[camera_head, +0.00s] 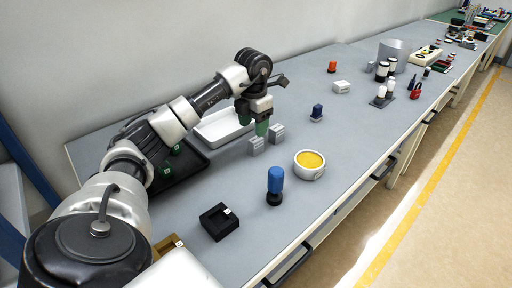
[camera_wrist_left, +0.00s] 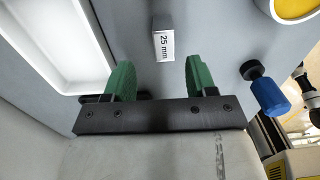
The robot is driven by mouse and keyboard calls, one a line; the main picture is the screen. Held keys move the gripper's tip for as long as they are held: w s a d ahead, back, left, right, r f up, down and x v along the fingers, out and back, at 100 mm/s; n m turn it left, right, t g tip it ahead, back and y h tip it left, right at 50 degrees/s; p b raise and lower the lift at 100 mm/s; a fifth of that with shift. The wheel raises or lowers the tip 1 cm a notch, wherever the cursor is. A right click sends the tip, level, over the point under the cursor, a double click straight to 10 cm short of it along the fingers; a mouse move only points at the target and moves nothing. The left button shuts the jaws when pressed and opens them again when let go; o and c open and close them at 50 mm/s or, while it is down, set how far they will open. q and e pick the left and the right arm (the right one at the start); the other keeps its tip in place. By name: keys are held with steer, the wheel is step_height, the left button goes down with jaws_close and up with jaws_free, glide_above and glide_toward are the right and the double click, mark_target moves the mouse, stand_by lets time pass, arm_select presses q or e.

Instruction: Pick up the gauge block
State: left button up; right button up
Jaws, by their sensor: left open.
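The gauge block (camera_wrist_left: 163,42) is a small grey block with a white "25 mm" label in the left wrist view. It lies on the bench beyond my fingertips, roughly in line with the gap between them. In the head view two small grey blocks, a nearer one (camera_head: 256,147) and a farther one (camera_head: 277,134), stand by my left gripper (camera_head: 262,128); I cannot tell for certain which bears the label. My left gripper's green fingers (camera_wrist_left: 154,80) are apart with nothing between them. My right gripper is not in view.
A white tray (camera_wrist_left: 45,30) lies left of the block. A white bowl with yellow contents (camera_head: 310,164), a blue-handled tool (camera_head: 275,184) and a black square holder (camera_head: 219,221) stand nearer the front edge. A dark tray (camera_head: 190,160) lies beneath my left arm. Bare bench surrounds the block.

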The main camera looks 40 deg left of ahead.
mark_target(256, 139)
arm_select(q)
step_height(256, 139, down, 2)
steer(key=shift+s+d, duration=0.15)
steer(key=f, duration=0.5)
steer(key=shift+w+d+f, duration=0.15)
steer(key=shift+w+f, duration=0.2)
steer(key=shift+f, duration=0.05)
jaws_close()
steer(key=shift+r, duration=0.15)
